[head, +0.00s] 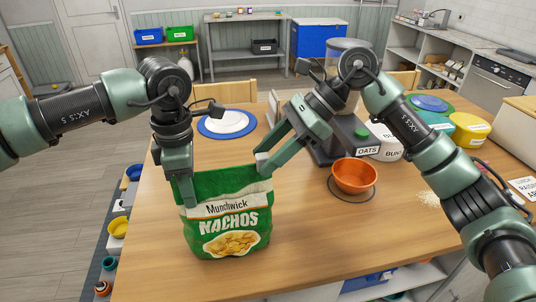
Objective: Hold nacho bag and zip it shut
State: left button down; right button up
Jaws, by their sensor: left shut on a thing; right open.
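The green nacho bag (229,222), with "Munchwick NACHOS" printed on its front, stands upright on the wooden table near its left front part. My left gripper (187,190) is at the bag's top left corner and is shut on it. My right gripper (264,165) is open at the bag's top right corner, with its fingertips close to the top edge. I cannot tell whether it touches the bag. The zip and how far the top is closed cannot be made out.
An orange bowl (355,176) sits right of the bag on the wooden table (310,240). Behind it are a dark device, an OATS-labelled container and a white container (386,142). A blue-rimmed plate (227,123) lies behind the bag. The table's front middle is clear.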

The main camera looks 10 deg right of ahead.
jog(key=shift+f, duration=0.1)
grip_shut()
jog(key=shift+s, duration=0.1)
dwell(1.3)
